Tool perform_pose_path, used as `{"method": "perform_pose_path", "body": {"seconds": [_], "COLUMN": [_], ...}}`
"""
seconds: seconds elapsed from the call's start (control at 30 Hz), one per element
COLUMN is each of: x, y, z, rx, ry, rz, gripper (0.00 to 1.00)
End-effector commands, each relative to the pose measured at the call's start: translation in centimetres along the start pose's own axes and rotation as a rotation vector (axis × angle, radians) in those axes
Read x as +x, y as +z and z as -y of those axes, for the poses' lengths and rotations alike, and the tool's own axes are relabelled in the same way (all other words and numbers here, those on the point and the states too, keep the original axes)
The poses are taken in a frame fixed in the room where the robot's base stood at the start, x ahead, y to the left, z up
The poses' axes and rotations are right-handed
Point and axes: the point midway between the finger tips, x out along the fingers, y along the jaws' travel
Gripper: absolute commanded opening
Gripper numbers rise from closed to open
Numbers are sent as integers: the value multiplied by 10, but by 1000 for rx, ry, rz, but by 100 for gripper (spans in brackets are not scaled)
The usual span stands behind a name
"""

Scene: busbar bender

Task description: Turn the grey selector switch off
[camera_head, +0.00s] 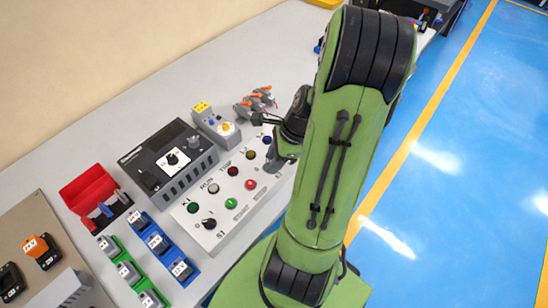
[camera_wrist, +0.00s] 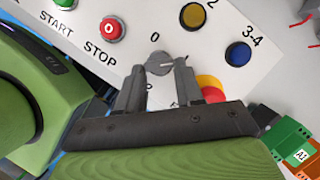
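The grey selector switch (camera_wrist: 159,64) shows in the wrist view on the white panel, a round knob with a "0" printed beside it. Other marks near it are partly covered by my gripper. My gripper (camera_wrist: 160,68) is open, with one fingertip on each side of the knob. I cannot tell whether either fingertip touches it. In the head view my gripper (camera_head: 284,156) is low over the right part of the panel, and it and my arm hide the grey switch.
The white panel (camera_head: 224,230) holds a black S1 selector (camera_head: 209,223) and several coloured buttons. Close to my gripper are the red STOP button (camera_wrist: 112,29), yellow button (camera_wrist: 193,15), blue button (camera_wrist: 238,53) and a red-and-yellow knob (camera_wrist: 211,89).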

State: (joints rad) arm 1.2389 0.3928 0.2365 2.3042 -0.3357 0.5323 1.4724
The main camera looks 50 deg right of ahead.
Motion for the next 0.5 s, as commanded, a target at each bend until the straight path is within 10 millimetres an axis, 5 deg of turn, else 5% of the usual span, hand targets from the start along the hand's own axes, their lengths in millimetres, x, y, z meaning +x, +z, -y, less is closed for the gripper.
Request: {"method": "perform_pose_path", "body": {"seconds": [0.5], "x": [-2], "y": [2], "z": [3], "rx": [-157], "ry": [69], "rz": [2], "gripper": [6]}}
